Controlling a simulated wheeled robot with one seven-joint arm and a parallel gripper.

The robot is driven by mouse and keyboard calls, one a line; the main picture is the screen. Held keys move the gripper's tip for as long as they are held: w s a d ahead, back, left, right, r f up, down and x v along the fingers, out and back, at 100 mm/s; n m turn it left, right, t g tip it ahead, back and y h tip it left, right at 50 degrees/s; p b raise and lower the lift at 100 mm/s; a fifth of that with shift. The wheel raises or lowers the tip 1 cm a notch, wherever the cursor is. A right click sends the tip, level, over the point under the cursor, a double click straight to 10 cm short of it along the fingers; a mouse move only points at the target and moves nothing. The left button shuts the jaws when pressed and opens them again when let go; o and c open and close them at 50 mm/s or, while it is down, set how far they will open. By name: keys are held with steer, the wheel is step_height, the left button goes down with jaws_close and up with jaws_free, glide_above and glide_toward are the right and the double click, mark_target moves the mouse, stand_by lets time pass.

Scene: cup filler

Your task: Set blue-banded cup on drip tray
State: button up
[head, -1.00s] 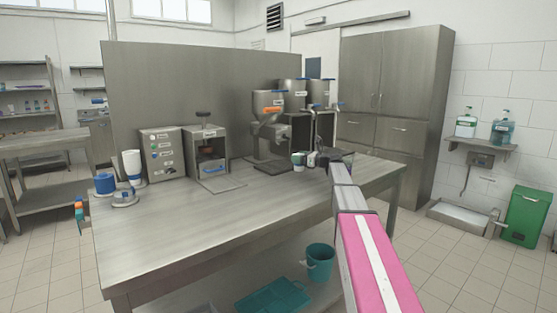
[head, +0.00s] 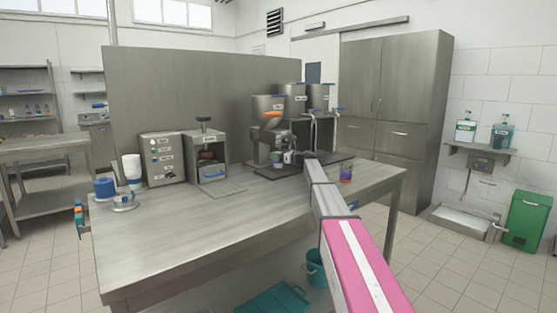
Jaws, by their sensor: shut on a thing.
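A small pale cup (head: 287,158) is at the end of my arm, in front of the grey dispenser with the orange part. My gripper (head: 294,157) is shut on it from the right. The cup is too small to make out its band. It appears upright, over or on the dark drip tray (head: 266,173) at the foot of the dispensers. I cannot tell whether its base touches the tray. A small teal-and-white item (head: 277,159) shows just left of the cup. My arm hides part of the tray's right side.
Several dispensers (head: 268,125) stand behind the tray. A colourful small container (head: 346,171) stands right of my arm on the steel table (head: 200,225). Two metal machines (head: 163,158), a white bottle (head: 132,166) and a blue container (head: 105,187) stand left. The table's front middle is clear.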

steer(key=shift+s+d+f, duration=0.1)
steer(key=shift+f, duration=0.65)
steer(key=o, duration=0.9)
steer(key=shift+f, duration=0.15)
steer(key=shift+c, duration=0.2)
steer(key=shift+s+d, duration=0.2)
steer(key=v, duration=1.1)
steer(key=shift+s+d, duration=0.1)
steer(key=shift+d, duration=0.1)
